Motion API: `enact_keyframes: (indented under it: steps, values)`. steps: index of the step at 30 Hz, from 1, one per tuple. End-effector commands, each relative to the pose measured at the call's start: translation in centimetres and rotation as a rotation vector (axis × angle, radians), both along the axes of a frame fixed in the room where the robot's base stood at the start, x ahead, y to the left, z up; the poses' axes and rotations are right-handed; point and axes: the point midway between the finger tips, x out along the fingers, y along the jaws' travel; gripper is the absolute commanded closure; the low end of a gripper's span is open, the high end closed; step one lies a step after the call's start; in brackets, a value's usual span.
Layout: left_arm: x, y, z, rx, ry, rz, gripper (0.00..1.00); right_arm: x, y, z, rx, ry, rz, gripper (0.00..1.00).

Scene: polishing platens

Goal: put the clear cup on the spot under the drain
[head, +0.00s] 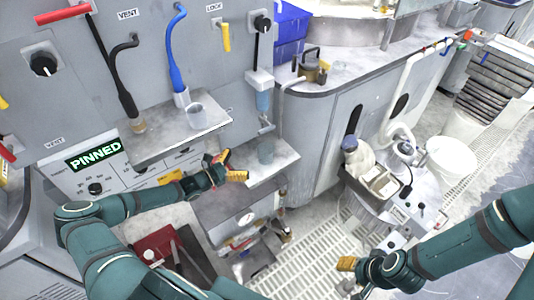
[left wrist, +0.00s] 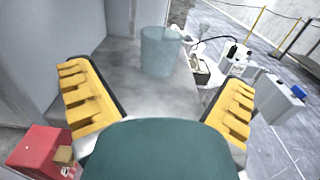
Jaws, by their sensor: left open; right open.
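A clear, bluish cup (head: 265,152) stands upright on a small lower ledge (head: 272,171), below a filter with a blue bowl (head: 263,101) and its outlet fitting (head: 266,122). My left gripper (head: 231,167) is open and empty, just left of this cup and facing it. In the left wrist view the cup (left wrist: 160,51) stands ahead, beyond and between the two yellow fingers, apart from both. Another translucent, greyish cup (head: 196,116) stands on the upper shelf under the hoses. My right gripper (head: 347,265) is open and empty over the floor grating. I see no clear marked spot.
The upper metal shelf (head: 165,147) overhangs left of the ledge. A pipe and the grey curved cabinet (head: 315,145) bound the ledge at the right. A cart with bottles (head: 375,180) and a white bucket (head: 450,158) stand farther right. A red box (head: 155,245) lies lower left.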

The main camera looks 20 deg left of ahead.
Motion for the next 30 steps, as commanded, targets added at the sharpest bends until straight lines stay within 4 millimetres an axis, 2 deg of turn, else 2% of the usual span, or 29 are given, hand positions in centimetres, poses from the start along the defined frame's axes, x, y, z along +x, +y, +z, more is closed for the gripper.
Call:
enact_keyframes:
  steps: [3,9,17,25,30]
  values:
    - [2.1,-1.4,-0.1,0.000,-0.001,-0.004,0.00,-0.1,0.0,-0.4,0.000,0.002,0.002,0.53]
    - [4.7,-3.0,-0.1,0.001,0.000,-0.004,0.00,-0.2,0.0,-0.7,0.001,0.005,0.004,0.53]
    - [6.3,-4.0,-0.3,0.002,0.001,-0.004,0.00,-0.3,0.1,-1.0,0.002,0.006,0.006,0.53]
    - [9.3,-5.9,-0.5,0.003,0.001,-0.004,0.00,-0.5,0.1,-1.8,0.003,0.012,0.010,0.53]
    - [9.9,-6.2,-0.5,0.004,0.002,-0.003,0.00,-0.6,0.1,-1.8,0.003,0.014,0.011,0.53]
